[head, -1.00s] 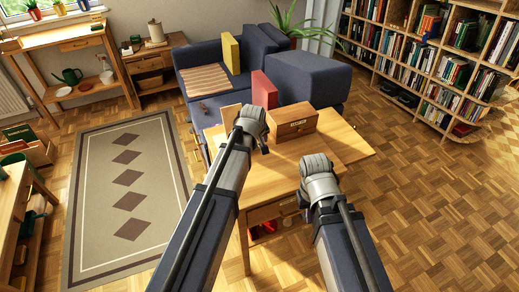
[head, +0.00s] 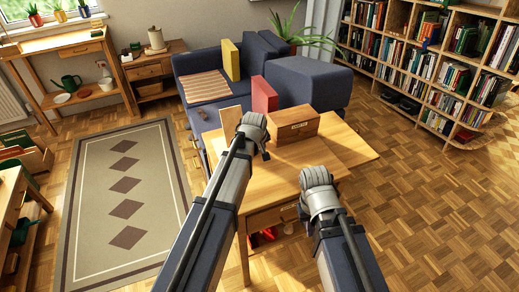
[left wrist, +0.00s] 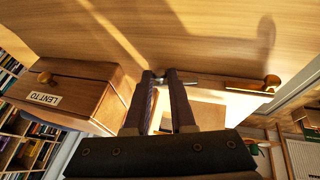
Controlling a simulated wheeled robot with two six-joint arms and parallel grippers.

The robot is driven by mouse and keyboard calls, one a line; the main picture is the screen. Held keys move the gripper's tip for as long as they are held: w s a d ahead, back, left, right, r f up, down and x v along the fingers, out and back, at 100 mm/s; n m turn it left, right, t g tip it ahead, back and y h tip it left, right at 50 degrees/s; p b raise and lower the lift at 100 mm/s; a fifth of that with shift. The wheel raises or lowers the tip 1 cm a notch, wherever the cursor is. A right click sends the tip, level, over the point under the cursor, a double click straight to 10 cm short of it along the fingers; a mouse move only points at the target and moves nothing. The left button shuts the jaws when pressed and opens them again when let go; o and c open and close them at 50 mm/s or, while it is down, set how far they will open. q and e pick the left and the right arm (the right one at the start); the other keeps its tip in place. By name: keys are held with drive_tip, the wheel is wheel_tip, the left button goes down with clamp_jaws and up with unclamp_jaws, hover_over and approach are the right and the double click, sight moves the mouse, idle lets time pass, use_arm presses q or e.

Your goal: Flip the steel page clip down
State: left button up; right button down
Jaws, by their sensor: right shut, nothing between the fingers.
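In the left wrist view, a thin steel piece (left wrist: 187,82), which looks like the page clip, lies along the edge of a pale wooden board (left wrist: 205,117). My left gripper (left wrist: 160,74) is at the inner end of this steel piece. Its two dark fingers stand a little apart, with a narrow gap between them; whether the steel reaches into the gap is unclear. In the head view my left gripper (head: 250,146) is over the table beside the board (head: 230,118), its fingertips mostly hidden. My right gripper (head: 316,178) is shut and empty above the table's front.
A wooden box (head: 292,128) stands on the table (head: 345,140); its label in the left wrist view (left wrist: 42,98) reads "LENT TO". A brass knob (left wrist: 271,81) sits near the board. A blue sofa (head: 210,105) is behind the table. The table's right side is clear.

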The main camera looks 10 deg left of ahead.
use_arm(q)
clamp_jaws()
drive_tip(key=shift+w+d+f+g+y, duration=0.3)
drive_tip(key=shift+d+f+g+y, duration=0.15)
drive_tip(key=shift+y, duration=0.25)
drive_tip(key=shift+f+m+g+y, duration=0.1)
drive_tip(key=shift+m+g+y, duration=0.15)
drive_tip(key=shift+m+y, duration=0.05)
drive_tip(key=shift+s+y+b, duration=0.1)
drive_tip(key=shift+y+b, duration=0.2)
drive_tip(key=shift+a, duration=0.1)
drive_tip(key=o, duration=0.5)
unclamp_jaws()
